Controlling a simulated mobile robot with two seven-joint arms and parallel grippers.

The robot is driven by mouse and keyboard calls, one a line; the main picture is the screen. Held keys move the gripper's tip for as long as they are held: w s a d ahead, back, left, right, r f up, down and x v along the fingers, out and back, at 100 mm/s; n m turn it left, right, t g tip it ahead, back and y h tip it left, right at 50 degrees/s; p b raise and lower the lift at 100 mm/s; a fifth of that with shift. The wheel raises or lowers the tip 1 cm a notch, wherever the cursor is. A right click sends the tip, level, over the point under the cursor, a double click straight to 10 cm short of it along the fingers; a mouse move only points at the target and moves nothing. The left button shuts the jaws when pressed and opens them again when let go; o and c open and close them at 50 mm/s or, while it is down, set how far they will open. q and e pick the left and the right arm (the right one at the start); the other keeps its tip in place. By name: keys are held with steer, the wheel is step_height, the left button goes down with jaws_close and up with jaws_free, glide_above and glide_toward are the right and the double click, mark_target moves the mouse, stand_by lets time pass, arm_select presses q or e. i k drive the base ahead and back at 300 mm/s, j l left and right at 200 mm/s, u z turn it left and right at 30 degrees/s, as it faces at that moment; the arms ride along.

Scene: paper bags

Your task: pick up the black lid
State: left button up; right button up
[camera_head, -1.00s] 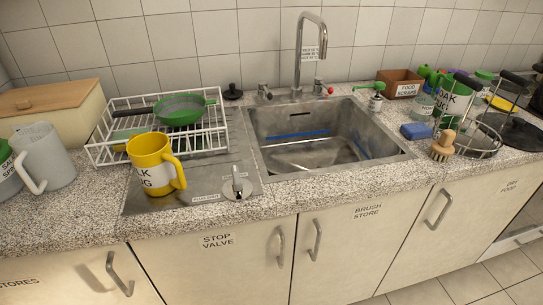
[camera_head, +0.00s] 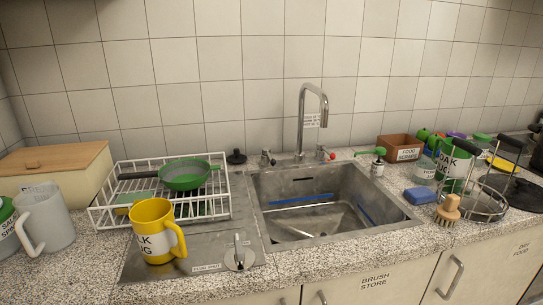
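Two black things could be the black lid. A flat, dark, round piece (camera_head: 520,194) lies at the far right of the counter, partly behind the wire caddy. A small black knobbed piece (camera_head: 236,157) stands behind the drying rack, left of the tap. I cannot tell which one is the lid. Neither of my grippers is in view.
The steel sink (camera_head: 325,205) is in the middle. A white wire rack (camera_head: 222,208) holds a green strainer (camera_head: 185,175). A yellow jug (camera_head: 155,232) stands in front of it. A wire caddy (camera_head: 484,206), brush (camera_head: 448,211) and blue sponge (camera_head: 420,196) are at right.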

mark_target(521, 193)
steer(key=z, duration=1.4)
